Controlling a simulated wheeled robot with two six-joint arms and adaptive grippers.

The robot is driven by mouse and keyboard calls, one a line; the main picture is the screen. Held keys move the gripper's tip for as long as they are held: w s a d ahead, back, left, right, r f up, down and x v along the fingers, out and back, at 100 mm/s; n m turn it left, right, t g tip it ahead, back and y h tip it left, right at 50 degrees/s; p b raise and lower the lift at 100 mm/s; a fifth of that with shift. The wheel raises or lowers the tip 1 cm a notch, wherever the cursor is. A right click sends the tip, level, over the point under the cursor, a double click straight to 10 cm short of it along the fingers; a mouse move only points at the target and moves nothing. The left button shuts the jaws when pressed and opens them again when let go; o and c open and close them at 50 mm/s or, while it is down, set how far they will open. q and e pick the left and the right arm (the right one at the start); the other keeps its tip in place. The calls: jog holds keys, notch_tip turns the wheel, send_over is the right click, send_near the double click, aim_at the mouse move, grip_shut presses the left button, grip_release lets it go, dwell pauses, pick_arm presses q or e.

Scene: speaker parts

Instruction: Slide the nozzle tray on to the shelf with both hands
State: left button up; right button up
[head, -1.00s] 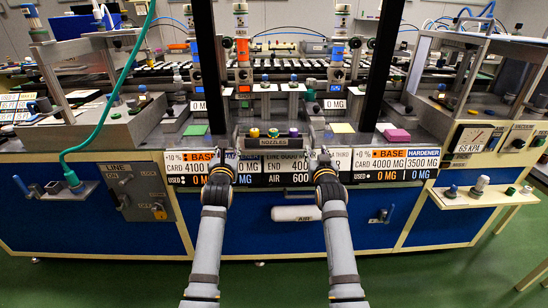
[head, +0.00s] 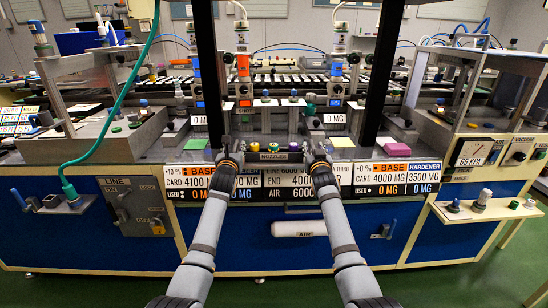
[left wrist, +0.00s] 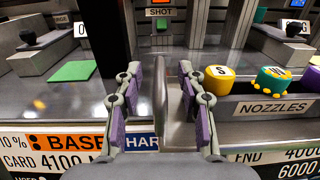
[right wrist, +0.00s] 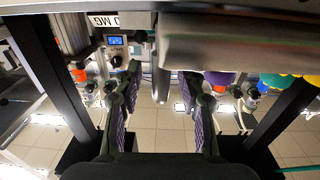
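The nozzle tray (head: 274,156) is a grey box labelled NOZZLES at the front middle of the bench. It holds a yellow nozzle (head: 254,147), a teal one (head: 273,146) and a purple one (head: 293,147). My left gripper (head: 237,148) is at its left end, open, with a thin grey upright plate (left wrist: 160,90) between the purple-padded fingers, apart from both. My right gripper (head: 313,151) is at its right end, also open around a thin plate (right wrist: 160,82). The tray (right wrist: 240,45) appears upside down in the right wrist view. I cannot tell which ledge is the shelf.
Black posts (head: 208,70) rise on both sides of the tray. Card panels (head: 397,179) hang along the front edge.

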pick_arm(q)
jog(key=shift+w, duration=1.05)
pick_arm(e)
jog(key=shift+w, duration=1.05)
pick_arm(q)
grip_shut()
pick_arm(e)
grip_shut()
pick_arm(q)
jog(key=shift+r, duration=0.1)
pick_arm(e)
jog(key=shift+r, duration=0.15)
